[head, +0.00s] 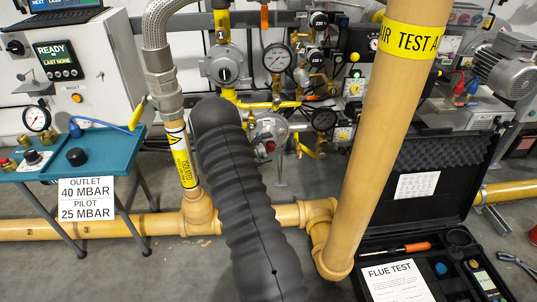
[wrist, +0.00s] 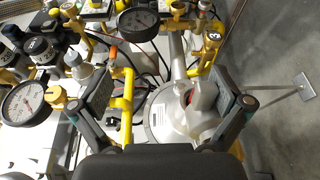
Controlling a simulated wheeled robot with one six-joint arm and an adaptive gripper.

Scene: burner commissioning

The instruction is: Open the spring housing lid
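A silver-grey round regulator (wrist: 166,118) lies between and beyond my fingers in the wrist view. Its raised grey spring housing (wrist: 203,96) is close to the right finger, with a red part showing at it. I cannot tell the lid's exact edge or whether it is open. My gripper (wrist: 168,92) is open, its two dark fingers wide apart; I see nothing held. Whether the right finger touches the housing is unclear. In the head view the regulator (head: 268,127) shows beside my black ribbed arm, which hides my gripper.
Yellow pipes and valves, a pressure gauge (wrist: 137,20) and another gauge (wrist: 22,102) crowd the fingers. A thick yellow upright pipe (head: 385,130) stands right of my arm. A teal table (head: 110,150) is at left, an open black case (head: 450,185) at right. Floor shows at the wrist view's right.

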